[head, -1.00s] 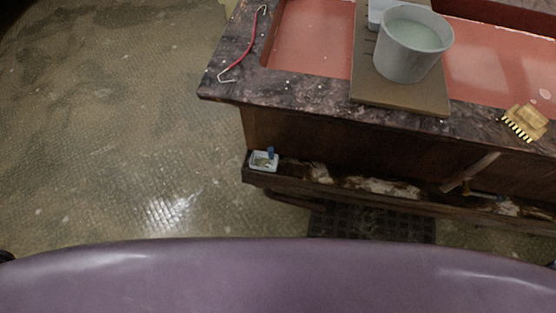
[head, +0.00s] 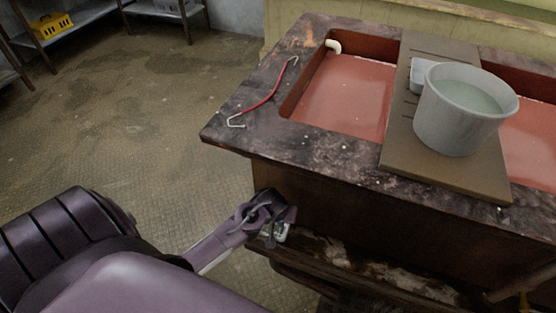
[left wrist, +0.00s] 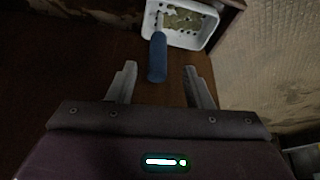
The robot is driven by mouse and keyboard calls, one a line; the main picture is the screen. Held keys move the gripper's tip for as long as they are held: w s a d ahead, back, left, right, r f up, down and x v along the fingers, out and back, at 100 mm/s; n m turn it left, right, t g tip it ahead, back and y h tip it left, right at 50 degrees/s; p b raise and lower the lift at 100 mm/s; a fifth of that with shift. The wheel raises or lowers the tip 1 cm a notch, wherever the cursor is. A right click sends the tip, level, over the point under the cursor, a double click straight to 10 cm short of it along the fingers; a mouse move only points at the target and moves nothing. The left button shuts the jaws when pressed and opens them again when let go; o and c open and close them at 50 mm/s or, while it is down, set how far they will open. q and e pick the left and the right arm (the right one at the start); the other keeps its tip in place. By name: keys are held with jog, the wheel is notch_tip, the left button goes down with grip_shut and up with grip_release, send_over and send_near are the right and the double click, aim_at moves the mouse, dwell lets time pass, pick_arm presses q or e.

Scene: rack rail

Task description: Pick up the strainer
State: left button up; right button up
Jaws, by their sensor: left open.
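The strainer is a small white perforated basket (left wrist: 190,43) with a blue handle (left wrist: 157,58), seen at the top of the left wrist view. In the head view the strainer (head: 280,233) sits at the near end of the low ledge, partly hidden by my left gripper. My left gripper (head: 272,208) is open and empty there. In the left wrist view its two fingers stand apart, and the end of the blue handle shows between the fingertips (left wrist: 160,70). Whether they touch it I cannot tell. My right gripper is out of view.
Above the ledge is a dark stone counter (head: 240,118) with a red-handled hook (head: 265,97), a pink-red sink basin (head: 345,92), and a board (head: 440,170) carrying a grey bucket (head: 455,110). A yellow crate (head: 52,27) stands on a far shelf. The floor at left is open.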

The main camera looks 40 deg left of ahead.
pick_arm(q)
jog(key=x, duration=0.5)
jog(key=shift+w+d+r+b, duration=0.1)
jog(key=shift+w+b, duration=0.1)
jog(key=shift+b, duration=0.15)
jog(key=shift+r, duration=0.1)
grip_shut()
